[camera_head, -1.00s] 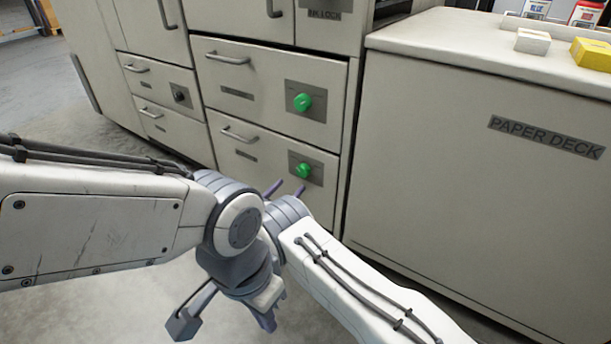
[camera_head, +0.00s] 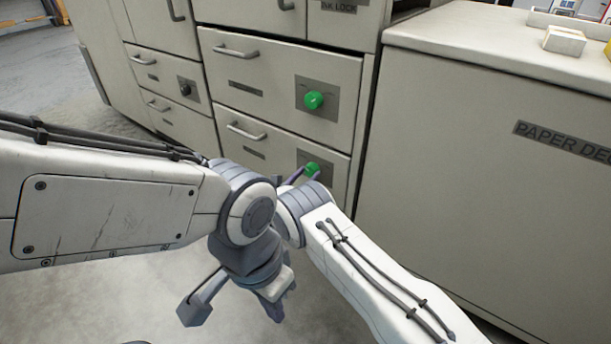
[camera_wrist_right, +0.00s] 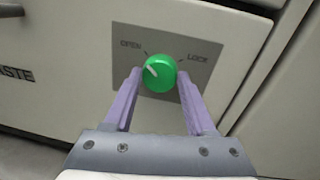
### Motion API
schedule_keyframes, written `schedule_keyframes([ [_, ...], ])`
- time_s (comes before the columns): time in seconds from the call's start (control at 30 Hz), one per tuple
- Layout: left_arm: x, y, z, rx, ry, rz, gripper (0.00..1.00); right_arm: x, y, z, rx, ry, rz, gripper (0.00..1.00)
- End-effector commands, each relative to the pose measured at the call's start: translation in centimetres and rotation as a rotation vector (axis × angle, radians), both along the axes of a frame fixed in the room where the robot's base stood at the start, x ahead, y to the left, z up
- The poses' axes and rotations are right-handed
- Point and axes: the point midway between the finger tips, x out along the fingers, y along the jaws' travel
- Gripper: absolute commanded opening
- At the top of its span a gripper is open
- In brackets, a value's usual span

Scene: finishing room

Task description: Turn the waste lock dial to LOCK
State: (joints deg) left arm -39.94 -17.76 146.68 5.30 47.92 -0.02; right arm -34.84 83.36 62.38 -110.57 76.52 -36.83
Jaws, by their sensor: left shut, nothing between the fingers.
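The green waste lock dial (camera_wrist_right: 159,73) sits on a grey plate marked OPEN and LOCK in the right wrist view. Its white pointer slants up-left towards OPEN. In the head view it is the lower green dial (camera_head: 312,169), partly hidden by my right gripper (camera_head: 306,177). The two purple fingers of my right gripper (camera_wrist_right: 158,82) are open, one on each side of the dial. A narrow gap seems to show on each side; I cannot tell how deep the fingertips reach.
Another green dial (camera_head: 314,100) sits on the drawer above. A dark dial (camera_head: 185,88) is on the cabinet to the left. A drawer handle (camera_head: 245,131) sticks out left of the waste dial. The paper deck (camera_head: 480,170) stands on the right.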

Motion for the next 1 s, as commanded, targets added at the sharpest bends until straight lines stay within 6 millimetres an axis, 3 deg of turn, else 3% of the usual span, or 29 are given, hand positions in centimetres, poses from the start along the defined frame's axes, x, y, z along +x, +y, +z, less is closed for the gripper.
schedule_keyframes([
  [0.47, 0.0, 0.0, -0.4, 0.0, 0.0, 0.0, 0.0, 0.1, 0.1, -0.1, 0.119, -0.087, 0.0, 0.0],
  [1.0, 0.0, 0.0, -1.9, 0.0, 0.0, 0.0, 0.0, 0.1, 0.2, -0.3, 0.518, -0.38, 0.002, 0.0],
])
